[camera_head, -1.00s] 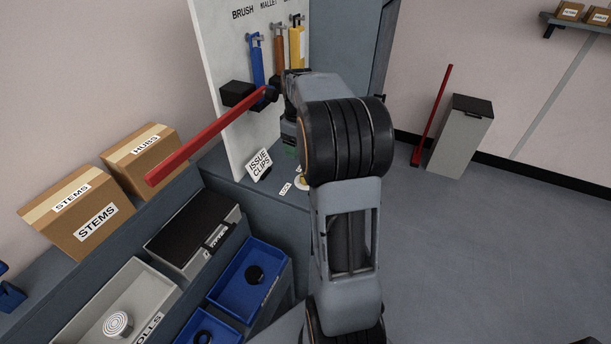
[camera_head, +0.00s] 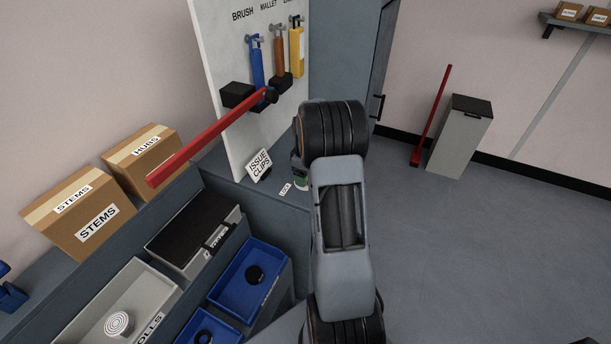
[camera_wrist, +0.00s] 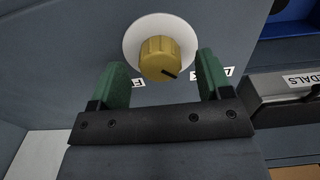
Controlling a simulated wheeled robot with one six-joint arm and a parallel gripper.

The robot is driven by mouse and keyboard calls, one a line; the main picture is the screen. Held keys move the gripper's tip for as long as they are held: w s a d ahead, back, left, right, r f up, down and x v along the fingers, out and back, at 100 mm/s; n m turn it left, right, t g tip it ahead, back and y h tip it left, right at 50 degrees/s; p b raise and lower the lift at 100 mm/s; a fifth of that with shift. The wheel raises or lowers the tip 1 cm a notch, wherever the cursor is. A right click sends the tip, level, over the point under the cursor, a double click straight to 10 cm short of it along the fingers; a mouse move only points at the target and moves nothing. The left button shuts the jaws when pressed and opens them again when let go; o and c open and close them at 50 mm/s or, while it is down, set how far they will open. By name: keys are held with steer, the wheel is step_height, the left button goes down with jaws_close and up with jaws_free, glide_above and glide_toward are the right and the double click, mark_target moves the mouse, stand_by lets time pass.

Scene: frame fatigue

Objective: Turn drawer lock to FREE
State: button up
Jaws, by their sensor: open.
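A brass-coloured ribbed knob (camera_wrist: 158,58) sits on a round white plate (camera_wrist: 131,40) on a grey panel in the wrist view. A dark line on its face points to the lower right, toward a partly covered label (camera_wrist: 226,73). Another label (camera_wrist: 138,83), starting with F, is partly covered by the left finger. My gripper (camera_wrist: 162,62) is open, its green fingers on either side of the knob with a gap to each. In the head view a small LOCK label (camera_head: 285,189) lies beside my arm; the knob is hidden there.
A red bar (camera_head: 205,140) juts out left of my arm, by a white tool board (camera_head: 222,65). An ISSUE CLIPS sign (camera_head: 259,164), cardboard boxes (camera_head: 80,218) and blue bins (camera_head: 235,290) are to the left.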

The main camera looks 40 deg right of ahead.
steer(key=shift+f, duration=0.6)
steer(key=c, duration=0.9)
